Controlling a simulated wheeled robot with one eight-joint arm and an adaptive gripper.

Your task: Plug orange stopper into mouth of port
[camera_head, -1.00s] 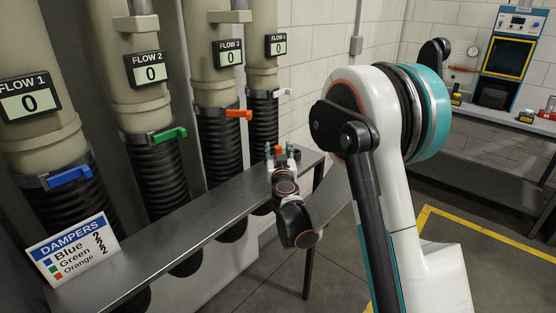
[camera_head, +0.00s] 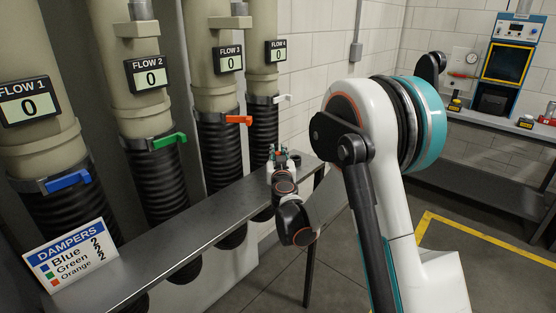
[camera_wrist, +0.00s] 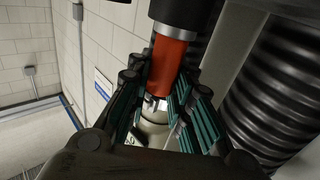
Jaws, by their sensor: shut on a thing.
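My gripper (camera_head: 281,158) is above the far end of the metal shelf. In the wrist view, its teal-ribbed fingers (camera_wrist: 162,84) are shut around the orange stopper (camera_wrist: 174,62). The stopper's upper end meets a silver ring and a dark cylinder (camera_wrist: 184,12); I cannot tell whether these belong to the stopper or to something else. A pale rounded thing (camera_wrist: 154,132) shows between the fingers, partly hidden. I cannot clearly make out the mouth of the port. A small dark round thing (camera_head: 296,160) is beside the gripper in the head view.
The metal shelf (camera_head: 190,222) runs along the pipes and carries a dampers sign (camera_head: 70,254). Black ribbed hoses (camera_head: 217,152) stand close behind the gripper, with an orange damper handle (camera_head: 239,119) above. Open floor lies to the right.

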